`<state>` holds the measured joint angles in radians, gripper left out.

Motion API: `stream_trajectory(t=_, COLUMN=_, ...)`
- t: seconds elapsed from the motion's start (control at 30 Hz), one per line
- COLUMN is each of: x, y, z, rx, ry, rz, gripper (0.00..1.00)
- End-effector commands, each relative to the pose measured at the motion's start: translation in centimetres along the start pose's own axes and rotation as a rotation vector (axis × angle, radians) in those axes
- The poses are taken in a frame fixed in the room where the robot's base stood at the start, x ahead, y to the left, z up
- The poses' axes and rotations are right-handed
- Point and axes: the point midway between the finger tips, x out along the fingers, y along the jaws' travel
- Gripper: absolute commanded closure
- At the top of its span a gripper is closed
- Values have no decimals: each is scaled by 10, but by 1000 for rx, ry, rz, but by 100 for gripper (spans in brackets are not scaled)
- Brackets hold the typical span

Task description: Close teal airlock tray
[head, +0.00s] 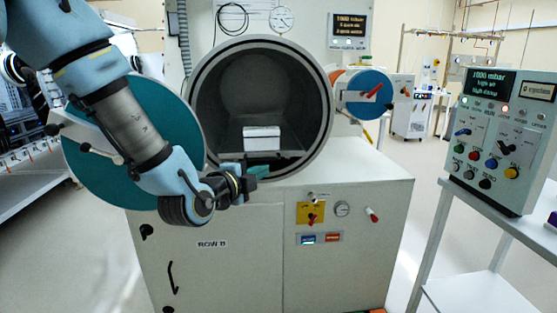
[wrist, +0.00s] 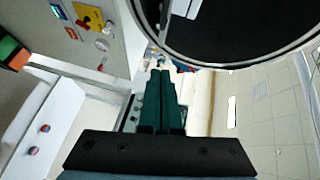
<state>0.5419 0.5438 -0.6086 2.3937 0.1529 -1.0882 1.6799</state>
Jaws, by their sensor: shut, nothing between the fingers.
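The airlock with the teal door (head: 85,165) stands open, its door swung out to the left behind my arm. Inside the round chamber (head: 318,100), a white box (head: 262,138) sits on what looks like the grey tray (head: 295,137), low in the opening. How far the tray is pulled out is hard to tell. My gripper (head: 266,171) is in front of the lower edge of the opening, below the box. Its teal fingers (wrist: 160,72) are shut together and empty. In the wrist view the dark round rim (wrist: 205,62) is at the upper right, apart from the fingertips.
A smaller round port with a blue door (head: 370,95) is at the right of the chamber. A control box (head: 505,140) stands on a white stand (head: 490,220) at the right. The white cabinet (head: 235,270) lies below the chamber. Floor is clear between cabinet and stand.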

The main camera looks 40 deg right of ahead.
Motion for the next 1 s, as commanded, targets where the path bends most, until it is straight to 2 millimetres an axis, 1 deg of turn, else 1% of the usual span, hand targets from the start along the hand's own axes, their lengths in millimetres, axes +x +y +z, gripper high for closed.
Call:
stream_trajectory(t=0.07, x=4, y=-1, z=-1, rx=-1, ry=3, rz=-4, gripper=100)
stream_trajectory(t=0.17, x=15, y=-2, z=-1, rx=-2, ry=2, rz=-4, gripper=100)
stream_trajectory(t=0.67, x=102, y=-3, z=0, rx=-4, ry=-1, rz=-3, gripper=100)
stream_trajectory(t=0.7, x=105, y=-4, z=6, rx=-4, ry=-3, rz=-2, gripper=100)
stream_trajectory(t=0.8, x=114, y=-3, z=16, rx=-3, ry=-3, rz=-2, gripper=100)
stream_trajectory(t=1.0, x=125, y=-2, z=26, rx=-2, ry=-1, rz=-2, gripper=100)
